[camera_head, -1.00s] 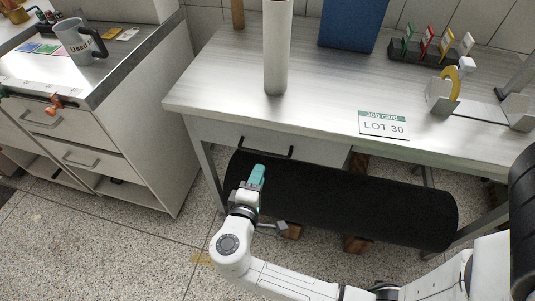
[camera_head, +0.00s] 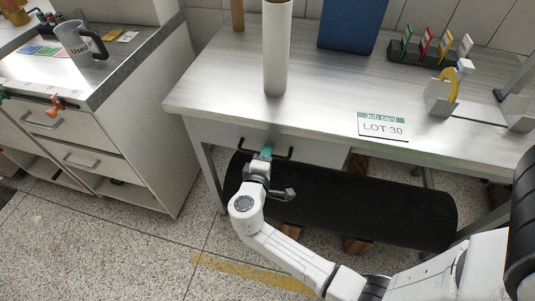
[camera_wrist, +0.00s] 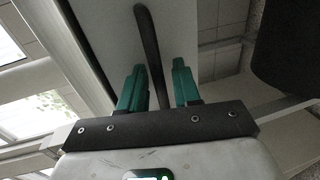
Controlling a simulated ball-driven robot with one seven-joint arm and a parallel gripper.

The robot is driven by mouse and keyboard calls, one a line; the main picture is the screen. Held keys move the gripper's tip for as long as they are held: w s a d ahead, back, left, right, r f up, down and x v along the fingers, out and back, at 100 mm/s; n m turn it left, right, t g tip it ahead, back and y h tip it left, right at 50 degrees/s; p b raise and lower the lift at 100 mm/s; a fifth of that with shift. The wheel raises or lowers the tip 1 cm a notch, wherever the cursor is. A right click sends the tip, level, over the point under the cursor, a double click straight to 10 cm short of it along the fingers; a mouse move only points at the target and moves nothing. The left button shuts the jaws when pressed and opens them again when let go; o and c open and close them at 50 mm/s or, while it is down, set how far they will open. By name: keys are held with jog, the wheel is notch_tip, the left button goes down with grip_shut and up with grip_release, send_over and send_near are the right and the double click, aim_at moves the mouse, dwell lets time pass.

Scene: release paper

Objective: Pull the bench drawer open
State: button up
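The bench drawer (camera_head: 310,149) is a pale front under the bench top, and it looks shut. Its dark bar handle (camera_head: 283,153) runs along the upper left of the front. My gripper (camera_head: 267,148) is at the handle. In the wrist view my gripper (camera_wrist: 158,82) has its two teal fingers apart, one on each side of the black handle (camera_wrist: 149,45). I see a gap between the handle and the right finger; the left finger is close to it, and I cannot tell whether it touches.
The bench top (camera_head: 215,90) bears a white roll (camera_head: 277,50), a job card (camera_head: 383,125) and a tape dispenser (camera_head: 441,95). A large black roll (camera_head: 350,205) lies below the drawer. A cabinet (camera_head: 140,150) stands to the left. Floor is clear in front.

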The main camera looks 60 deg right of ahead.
jog(key=shift+c, duration=0.5)
grip_shut()
